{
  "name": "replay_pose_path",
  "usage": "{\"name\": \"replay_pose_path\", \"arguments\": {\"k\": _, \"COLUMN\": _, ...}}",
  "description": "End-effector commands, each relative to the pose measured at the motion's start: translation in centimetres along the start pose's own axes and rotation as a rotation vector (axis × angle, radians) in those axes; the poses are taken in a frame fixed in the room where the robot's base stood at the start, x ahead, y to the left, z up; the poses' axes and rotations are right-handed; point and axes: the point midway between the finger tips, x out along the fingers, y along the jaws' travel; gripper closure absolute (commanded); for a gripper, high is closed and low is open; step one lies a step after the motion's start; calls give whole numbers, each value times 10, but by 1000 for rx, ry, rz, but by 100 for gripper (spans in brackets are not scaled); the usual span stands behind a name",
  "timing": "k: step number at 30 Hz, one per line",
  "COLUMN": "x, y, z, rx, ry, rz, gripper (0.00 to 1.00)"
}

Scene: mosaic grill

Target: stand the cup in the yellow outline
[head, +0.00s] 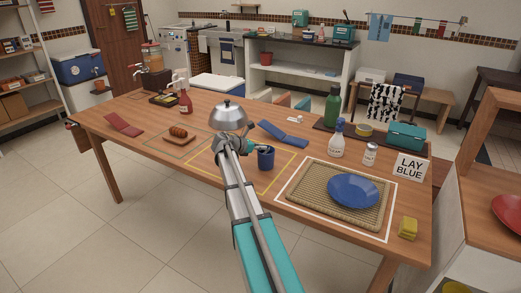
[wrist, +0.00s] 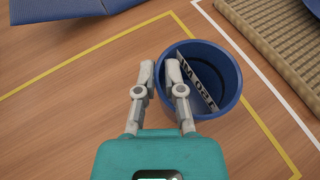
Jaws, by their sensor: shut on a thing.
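The blue cup (head: 266,160) is upright at the right part of the yellow outline (head: 280,175) on the wooden table. In the wrist view the cup (wrist: 235,75) is seen from above, with a white strip bearing dark lettering inside. Its rim covers part of the yellow line (wrist: 270,133). My gripper (head: 257,148) is shut on the cup's left wall; its fingertips (wrist: 173,68) straddle the rim. The cup's base is hidden in the wrist view, and I cannot tell whether it touches the table.
A woven mat (head: 300,193) with a blue plate (head: 353,189) lies to the right inside a white outline. A folded blue napkin (head: 283,135) lies behind the cup. A silver dome (head: 229,115) shows behind my arm. A bottle (head: 336,140) and shaker (head: 370,154) stand back right.

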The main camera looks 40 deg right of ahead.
Motion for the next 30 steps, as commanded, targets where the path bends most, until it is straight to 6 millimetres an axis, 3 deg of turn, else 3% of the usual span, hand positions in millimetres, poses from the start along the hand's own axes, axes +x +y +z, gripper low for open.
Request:
{"name": "replay_pose_path", "arguments": {"k": 8, "x": 1, "y": 0, "z": -3, "rx": 0, "ry": -1, "rz": 0, "gripper": 100}}
{"name": "replay_pose_path", "arguments": {"k": 9, "x": 1, "y": 0, "z": -2, "rx": 0, "ry": 0, "rz": 0, "gripper": 84}}
{"name": "replay_pose_path", "arguments": {"k": 14, "x": 1, "y": 0, "z": -2, "rx": 0, "ry": 0, "rz": 0, "gripper": 55}}
{"name": "replay_pose_path", "arguments": {"k": 30, "x": 0, "y": 0, "z": 2, "rx": 0, "ry": 0, "rz": -1, "gripper": 53}}
